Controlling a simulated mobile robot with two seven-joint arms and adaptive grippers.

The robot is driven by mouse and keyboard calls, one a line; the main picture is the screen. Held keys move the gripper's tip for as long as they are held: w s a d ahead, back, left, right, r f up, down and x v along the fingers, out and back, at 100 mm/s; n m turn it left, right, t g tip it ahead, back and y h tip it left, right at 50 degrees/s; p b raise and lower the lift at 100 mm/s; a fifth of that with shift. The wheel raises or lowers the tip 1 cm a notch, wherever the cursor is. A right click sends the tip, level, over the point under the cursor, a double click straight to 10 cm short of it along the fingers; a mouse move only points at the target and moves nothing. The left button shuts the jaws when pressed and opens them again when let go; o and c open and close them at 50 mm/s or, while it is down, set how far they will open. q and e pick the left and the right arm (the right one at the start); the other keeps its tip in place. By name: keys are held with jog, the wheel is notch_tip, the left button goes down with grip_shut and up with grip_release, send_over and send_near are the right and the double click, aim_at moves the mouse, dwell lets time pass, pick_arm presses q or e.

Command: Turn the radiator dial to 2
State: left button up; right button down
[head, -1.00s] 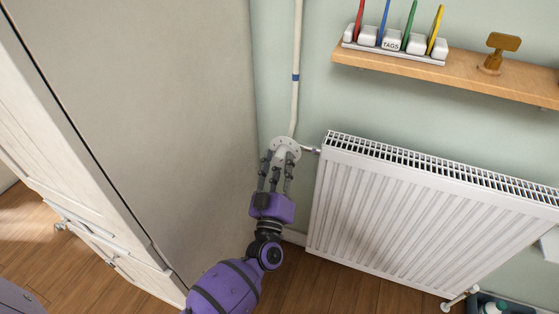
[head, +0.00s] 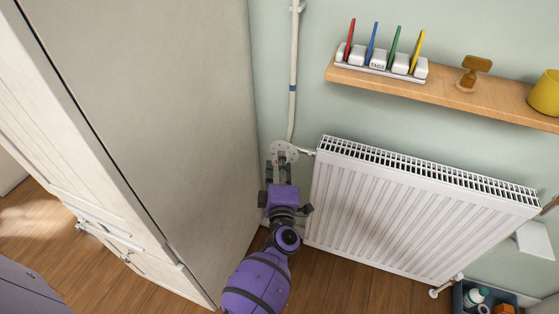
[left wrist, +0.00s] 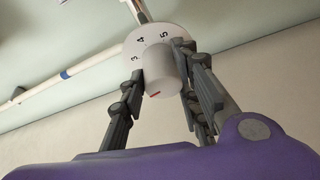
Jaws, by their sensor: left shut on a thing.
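The radiator dial shows as a white round plate (head: 283,150) at the radiator's upper left corner, at the foot of a white pipe. In the left wrist view the dial's knob (left wrist: 161,72) is a pale cylinder with a red mark near its lower front edge. The numbers 3, 4 and 5 show on the plate (left wrist: 150,38) behind it; other numbers are hidden. My left gripper (head: 279,172) is shut on the knob, with fingers on both sides of it in the left wrist view (left wrist: 165,85). My right gripper is not in view.
The white radiator (head: 415,210) stands just right of the dial. A tall beige cabinet side (head: 150,120) is close on the left. A wooden shelf (head: 440,91) with coloured tags (head: 380,62) hangs above. A dark crate (head: 482,296) with bottles sits at lower right.

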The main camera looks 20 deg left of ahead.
pick_arm(q)
jog(key=shift+w+r+n+p, duration=0.2)
jog(key=shift+r+n+p, duration=0.3)
jog(key=shift+n+p, duration=0.25)
jog(key=shift+n, duration=0.35)
jog(key=o, duration=1.1)
jog(key=shift+c, duration=0.2)
jog(key=shift+s+a+f+g, duration=0.1)
jog(key=shift+f+g, duration=0.05)
jog(key=shift+g, duration=0.15)
jog(key=shift+f, duration=0.1)
jog(key=v, duration=1.2)
